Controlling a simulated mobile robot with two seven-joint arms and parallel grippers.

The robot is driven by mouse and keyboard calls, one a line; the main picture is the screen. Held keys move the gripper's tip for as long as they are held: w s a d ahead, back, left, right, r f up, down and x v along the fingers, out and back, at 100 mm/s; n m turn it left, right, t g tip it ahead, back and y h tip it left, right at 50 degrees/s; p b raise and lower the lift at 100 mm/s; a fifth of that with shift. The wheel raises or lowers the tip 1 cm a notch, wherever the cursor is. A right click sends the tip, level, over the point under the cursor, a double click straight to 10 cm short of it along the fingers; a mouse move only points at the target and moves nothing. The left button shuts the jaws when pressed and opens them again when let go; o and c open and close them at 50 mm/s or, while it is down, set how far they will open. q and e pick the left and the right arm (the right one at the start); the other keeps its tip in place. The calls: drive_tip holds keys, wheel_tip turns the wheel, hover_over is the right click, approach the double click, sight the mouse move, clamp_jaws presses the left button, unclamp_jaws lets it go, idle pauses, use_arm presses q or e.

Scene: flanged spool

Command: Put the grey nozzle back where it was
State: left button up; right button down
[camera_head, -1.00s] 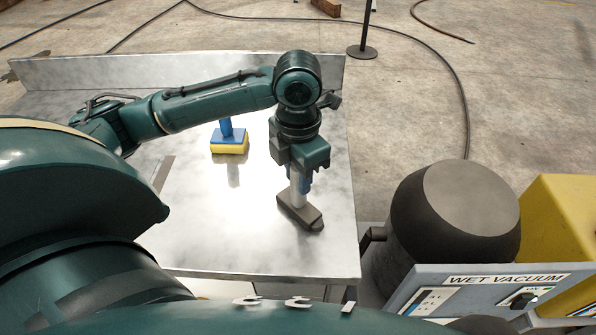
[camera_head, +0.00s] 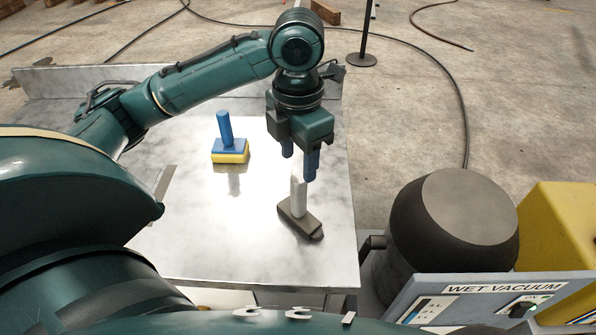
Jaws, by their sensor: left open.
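The grey nozzle (camera_head: 299,218) stands on the metal table (camera_head: 200,255), its dark grey foot flat on the surface and its pale neck upright. My left gripper (camera_head: 300,165) is above the neck, pointing down, with its two blue fingers apart. The fingertips are near the top of the neck, and nothing is held between them. My right gripper is not in view.
A blue-handled yellow sponge block (camera_head: 231,151) stands on the table to the left of the nozzle. The wet vacuum (camera_head: 455,218), with a dark drum and labelled panel, stands off the table's right edge. The table's left front is clear.

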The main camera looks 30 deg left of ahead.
use_arm(q)
wheel_tip(320, 180, up, 5)
drive_tip(key=shift+f+p, duration=0.1)
drive_tip(key=shift+p, duration=0.4)
